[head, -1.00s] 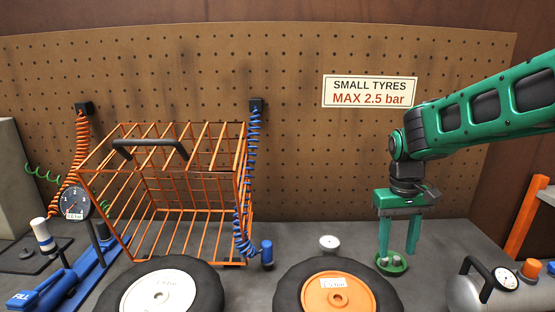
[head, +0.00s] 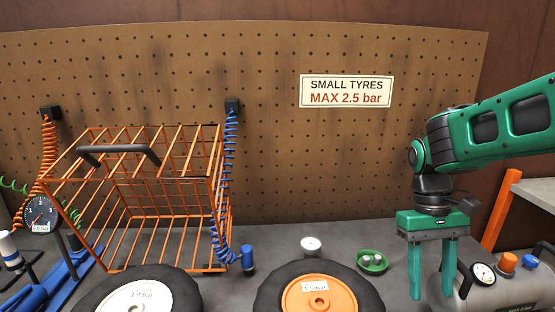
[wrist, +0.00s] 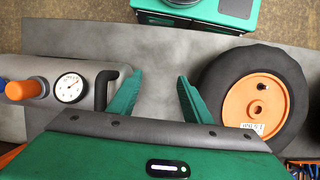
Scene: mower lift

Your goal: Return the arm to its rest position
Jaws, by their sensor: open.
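My green gripper (head: 431,272) hangs pointing down at the right of the head view, above the bench between the green dish and the compressor. Its two fingers are apart with nothing between them. In the wrist view my gripper (wrist: 157,84) also shows open over bare grey bench. My arm reaches in from the right edge of the head view. A small green dish (head: 372,261) with small grey pieces in it stands on the bench, left of my gripper and apart from it.
A compressor (head: 515,291) with a gauge stands close at right of my gripper. An orange-hubbed tyre (head: 264,295) and a white-hubbed tyre (head: 89,300) are at the front. An orange wire cage (head: 172,197) stands at left. A pegboard (head: 275,150) rises behind.

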